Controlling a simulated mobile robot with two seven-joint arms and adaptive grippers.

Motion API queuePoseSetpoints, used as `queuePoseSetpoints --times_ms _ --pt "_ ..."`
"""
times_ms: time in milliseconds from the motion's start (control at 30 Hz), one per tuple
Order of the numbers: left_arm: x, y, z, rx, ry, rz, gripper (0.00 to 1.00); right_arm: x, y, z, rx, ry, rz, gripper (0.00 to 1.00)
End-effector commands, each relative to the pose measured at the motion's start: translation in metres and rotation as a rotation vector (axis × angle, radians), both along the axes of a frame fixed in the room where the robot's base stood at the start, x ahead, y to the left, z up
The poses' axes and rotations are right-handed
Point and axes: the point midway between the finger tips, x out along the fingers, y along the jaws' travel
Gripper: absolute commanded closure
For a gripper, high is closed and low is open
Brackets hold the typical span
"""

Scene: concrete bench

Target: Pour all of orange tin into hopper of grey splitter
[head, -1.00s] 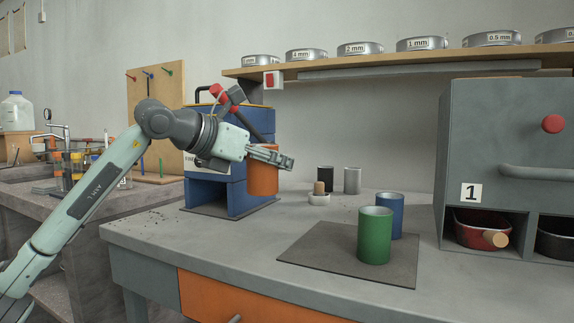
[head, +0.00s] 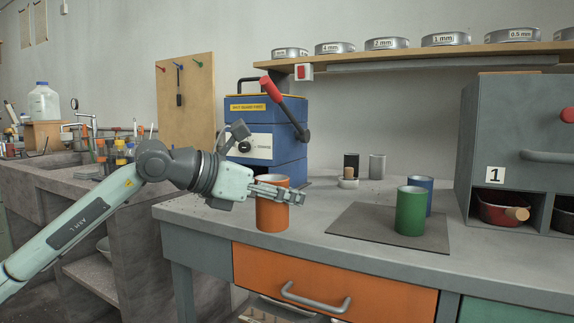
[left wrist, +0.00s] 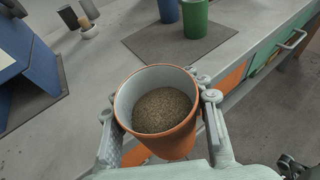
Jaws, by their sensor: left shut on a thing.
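The orange tin (head: 272,212) is held roughly upright near the left front of the bench. My left gripper (head: 280,193) is shut on it near its rim. In the left wrist view, the tin (left wrist: 157,106) holds brown granular material, and my fingers (left wrist: 160,112) are on either side of it. I cannot tell whether its base touches the bench. The grey splitter (head: 515,130) stands at the right, cut off by the picture edge. A red pan (head: 497,210) sits in its bay marked 1, with a dark pan beside it. Its hopper opening is not visible. My right gripper is not in view.
A green tin (head: 410,212) and a blue tin (head: 424,188) stand at a dark mat (head: 350,232), between the orange tin and the splitter. A blue machine (head: 262,125) with a red-handled lever stands behind my gripper. A shelf (head: 420,60) with sieves hangs above.

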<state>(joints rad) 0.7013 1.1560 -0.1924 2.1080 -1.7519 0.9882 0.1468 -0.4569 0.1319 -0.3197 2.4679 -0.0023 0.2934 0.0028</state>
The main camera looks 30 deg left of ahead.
Motion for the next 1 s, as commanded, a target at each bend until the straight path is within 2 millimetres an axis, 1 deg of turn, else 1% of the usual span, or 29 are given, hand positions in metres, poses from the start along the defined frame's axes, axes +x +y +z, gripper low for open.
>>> queuePoseSetpoints --times_ms 33,200,300,800,833,900,1000 --pt "-0.006 -0.003 -0.016 0.001 0.010 -0.021 1.00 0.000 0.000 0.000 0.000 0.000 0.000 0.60" --pt "-0.029 -0.019 -0.062 -0.001 0.010 -0.111 1.00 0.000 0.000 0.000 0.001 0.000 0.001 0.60" --pt "-0.041 -0.028 -0.085 -0.004 0.007 -0.162 1.00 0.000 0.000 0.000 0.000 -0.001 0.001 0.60" --pt "-0.093 -0.064 -0.189 -0.009 0.004 -0.368 1.00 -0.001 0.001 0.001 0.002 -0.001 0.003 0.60" --pt "-0.096 -0.066 -0.195 -0.009 0.003 -0.380 1.00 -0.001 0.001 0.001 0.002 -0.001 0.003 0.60" --pt "-0.094 -0.067 -0.189 -0.006 -0.016 -0.386 1.00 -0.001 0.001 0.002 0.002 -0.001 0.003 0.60" --pt "-0.094 -0.068 -0.186 -0.002 -0.027 -0.393 1.00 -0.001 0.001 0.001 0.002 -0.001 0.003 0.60"
